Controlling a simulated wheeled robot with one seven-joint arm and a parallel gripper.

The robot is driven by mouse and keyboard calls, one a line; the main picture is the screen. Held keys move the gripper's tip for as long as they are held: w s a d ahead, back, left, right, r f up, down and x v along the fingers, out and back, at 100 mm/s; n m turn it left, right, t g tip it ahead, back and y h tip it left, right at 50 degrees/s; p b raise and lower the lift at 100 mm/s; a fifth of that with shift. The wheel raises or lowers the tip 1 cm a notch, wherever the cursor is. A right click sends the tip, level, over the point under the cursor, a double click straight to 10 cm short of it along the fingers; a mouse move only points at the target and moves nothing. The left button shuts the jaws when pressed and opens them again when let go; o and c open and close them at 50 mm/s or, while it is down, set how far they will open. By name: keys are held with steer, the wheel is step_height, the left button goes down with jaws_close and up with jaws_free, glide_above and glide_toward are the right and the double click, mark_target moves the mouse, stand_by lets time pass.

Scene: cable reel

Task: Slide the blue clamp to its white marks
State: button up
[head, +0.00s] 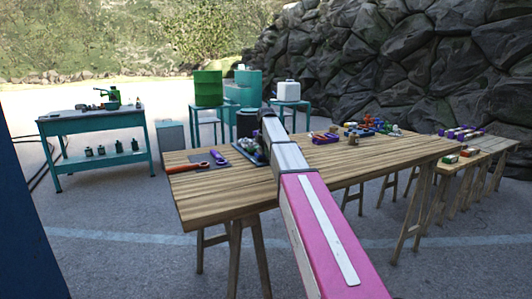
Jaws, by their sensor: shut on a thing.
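My pink and white arm reaches from the bottom of the head view up over the wooden table (225,195). Some small blue parts (378,121) stand at the table's back right, too small to identify.
An orange-handled tool (186,168) and a purple one (219,158) lie at the table's left end. Red and purple parts (325,137) lie right of the arm. Lower wooden benches stand at the right, a teal workbench (95,124) at the left. The table's front middle is bare.

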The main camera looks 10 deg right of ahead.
steer(key=w, duration=0.1)
steer(key=w+a, duration=0.1)
steer(key=w, duration=0.1)
steer(key=o, duration=1.3)
step_height(320, 180, up, 11)
steer(key=shift+f, duration=0.1)
steer(key=shift+s, duration=0.1)
